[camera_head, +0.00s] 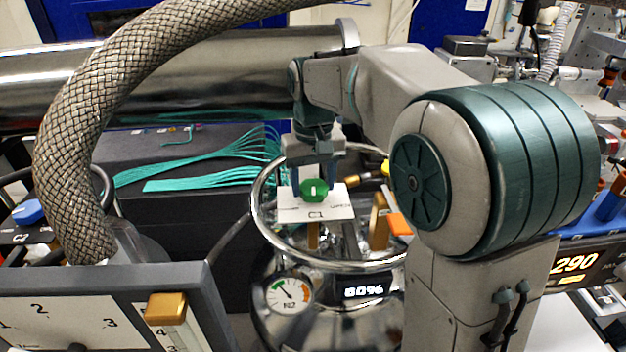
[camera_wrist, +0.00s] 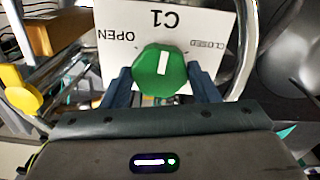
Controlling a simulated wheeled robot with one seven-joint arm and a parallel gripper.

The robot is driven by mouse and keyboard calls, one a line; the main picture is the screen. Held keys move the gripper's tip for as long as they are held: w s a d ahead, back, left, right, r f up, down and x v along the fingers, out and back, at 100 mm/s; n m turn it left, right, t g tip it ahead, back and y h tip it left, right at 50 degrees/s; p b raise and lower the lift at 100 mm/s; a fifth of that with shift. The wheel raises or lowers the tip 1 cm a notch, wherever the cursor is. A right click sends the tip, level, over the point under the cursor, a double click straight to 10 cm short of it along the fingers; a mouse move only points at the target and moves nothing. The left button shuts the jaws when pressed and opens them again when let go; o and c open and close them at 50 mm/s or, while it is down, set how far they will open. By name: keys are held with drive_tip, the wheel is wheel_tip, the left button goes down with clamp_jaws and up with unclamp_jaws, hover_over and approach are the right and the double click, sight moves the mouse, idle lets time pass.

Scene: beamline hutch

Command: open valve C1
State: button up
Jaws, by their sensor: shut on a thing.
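The green valve knob (camera_head: 314,190) sits on a white plate (camera_head: 300,212) marked C1, above the round metal vessel. In the wrist view the knob (camera_wrist: 158,70) carries a white bar that stands nearly upright in the picture, between the OPEN and CLOSED marks. The plate (camera_wrist: 205,22) shows upside down there, with OPEN at the left and CLOSED at the right. My gripper (camera_head: 311,176) reaches down from above. Its two dark fingers (camera_wrist: 162,84) stand on either side of the knob and are shut on it.
A chrome ring (camera_head: 258,205) surrounds the plate on the vessel, close to my gripper. A gauge (camera_head: 289,294) and a display reading 8096 (camera_head: 363,291) are below. A braided hose (camera_head: 72,150) arches at the left. A yellow knob (camera_wrist: 22,92) is beside the plate.

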sight(312, 186)
drive_tip(key=n, duration=0.6)
drive_tip(key=shift+r, duration=0.1)
drive_tip(key=n, duration=0.6)
drive_tip(key=shift+p, duration=0.3)
drive_tip(key=shift+n, duration=0.3)
drive_tip(key=o, duration=1)
wheel_tip(312, 186, up, 14)
drive_tip(key=shift+f, duration=0.1)
drive_tip(key=shift+a, duration=0.1)
